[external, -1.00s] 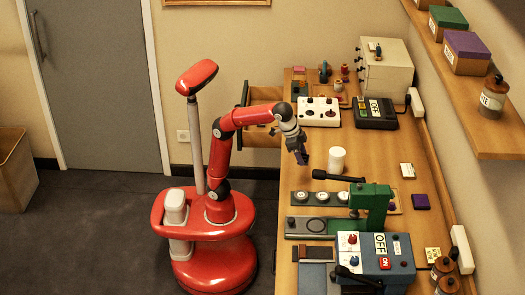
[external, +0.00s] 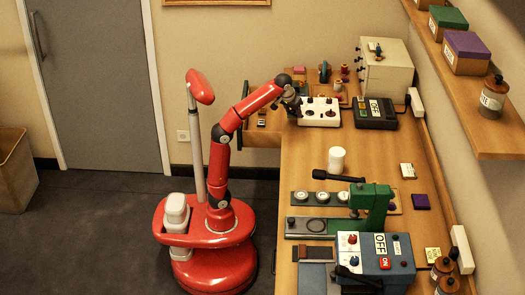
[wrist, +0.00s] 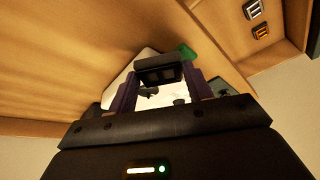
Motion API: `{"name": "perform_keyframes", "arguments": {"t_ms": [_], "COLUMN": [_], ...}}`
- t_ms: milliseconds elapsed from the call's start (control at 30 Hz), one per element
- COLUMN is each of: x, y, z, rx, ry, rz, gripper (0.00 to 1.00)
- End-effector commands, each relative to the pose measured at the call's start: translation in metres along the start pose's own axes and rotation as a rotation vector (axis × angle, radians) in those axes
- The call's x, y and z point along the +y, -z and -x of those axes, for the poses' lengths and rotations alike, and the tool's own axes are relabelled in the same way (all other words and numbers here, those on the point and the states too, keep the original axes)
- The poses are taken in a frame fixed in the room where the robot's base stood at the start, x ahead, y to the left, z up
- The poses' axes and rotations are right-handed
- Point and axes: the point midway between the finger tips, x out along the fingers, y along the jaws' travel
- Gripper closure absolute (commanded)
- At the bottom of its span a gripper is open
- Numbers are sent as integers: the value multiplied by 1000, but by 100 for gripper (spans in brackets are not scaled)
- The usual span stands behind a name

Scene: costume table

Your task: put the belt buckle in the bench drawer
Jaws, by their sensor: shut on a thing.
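My gripper (external: 296,113) is over the left edge of the bench, beside the open bench drawer (external: 262,141). In the wrist view, my gripper (wrist: 160,88) has its purple fingers shut on a dark, rectangular piece, which looks like the belt buckle (wrist: 160,70). In the external view the held piece cannot be made out. The drawer is pulled out to the left and also shows at upper right in the wrist view (wrist: 296,22). Inside it lie a silver buckle-like piece (wrist: 253,9) and a brass one (wrist: 261,32).
A white control box (external: 320,110) with knobs stands just right of my gripper, with a dark keypad device (external: 375,113) beyond. A white cylinder (external: 337,160) and a green press (external: 372,200) stand nearer. The bench's left middle is clear.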

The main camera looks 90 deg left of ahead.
Motion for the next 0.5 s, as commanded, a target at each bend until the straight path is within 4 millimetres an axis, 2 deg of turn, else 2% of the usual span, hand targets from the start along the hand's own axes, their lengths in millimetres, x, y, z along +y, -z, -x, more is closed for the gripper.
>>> {"name": "perform_keyframes", "arguments": {"t_ms": [33,100,300,400,500], "x": [-22,-48,-121,-150,-169], "y": [6,12,20,20,19], "z": [-8,-15,-30,-34,-36], "rx": [-1,-3,-12,-16,-18], "ry": [27,63,157,194,219], "rz": [66,153,382,477,541], "gripper": [73,73,73,73,73]}}
